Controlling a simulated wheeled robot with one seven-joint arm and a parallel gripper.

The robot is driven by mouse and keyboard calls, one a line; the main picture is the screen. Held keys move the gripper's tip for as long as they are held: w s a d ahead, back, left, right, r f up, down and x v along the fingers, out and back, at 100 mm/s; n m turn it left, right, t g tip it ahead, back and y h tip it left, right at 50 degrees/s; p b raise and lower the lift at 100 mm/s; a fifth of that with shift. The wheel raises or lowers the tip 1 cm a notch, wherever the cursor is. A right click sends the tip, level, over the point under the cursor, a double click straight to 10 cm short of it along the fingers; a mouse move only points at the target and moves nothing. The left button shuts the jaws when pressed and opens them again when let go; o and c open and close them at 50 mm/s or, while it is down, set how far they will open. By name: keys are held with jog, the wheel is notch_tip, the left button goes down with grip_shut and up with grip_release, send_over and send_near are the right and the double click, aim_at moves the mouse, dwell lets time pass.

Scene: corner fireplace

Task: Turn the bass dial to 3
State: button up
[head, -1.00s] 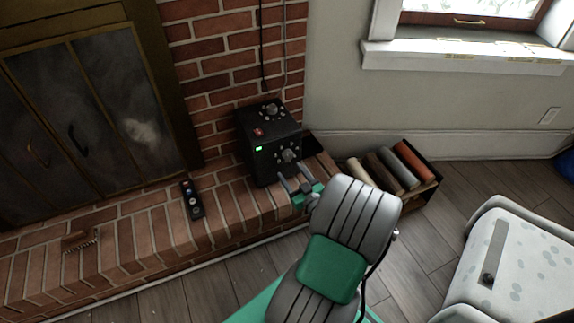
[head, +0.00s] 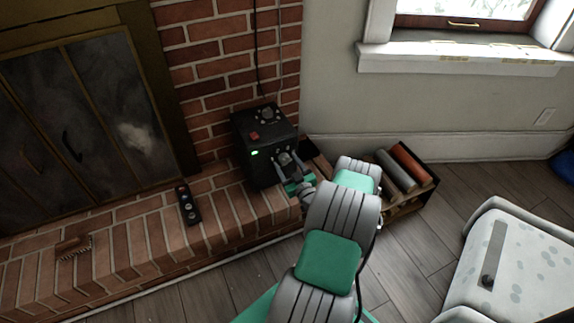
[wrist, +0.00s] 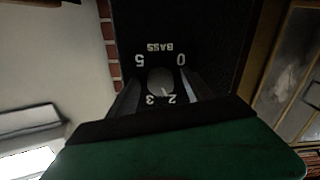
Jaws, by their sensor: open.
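The black speaker box (head: 255,165) stands on the brick hearth, with a small green light on its front. In the wrist view its bass dial (wrist: 160,78) is a grey round knob under an upside-down BASS label, with 0, 2, 3 and 5 showing around it. A small pale mark on the knob appears to point near the 2. My gripper (head: 288,160) is at the front of the box. Its open fingers (wrist: 160,92) stand on both sides of the knob; I cannot tell whether they touch it. In the head view my gripper hides the dial.
A dark remote (head: 189,206) lies on the hearth left of the box. A wooden crate of rolled items (head: 400,170) stands right of it, close to my arm. Cords run up the brick wall behind the box. A pale spotted seat (head: 520,265) is at the right.

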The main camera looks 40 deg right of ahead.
jog(key=shift+c, duration=0.5)
grip_shut()
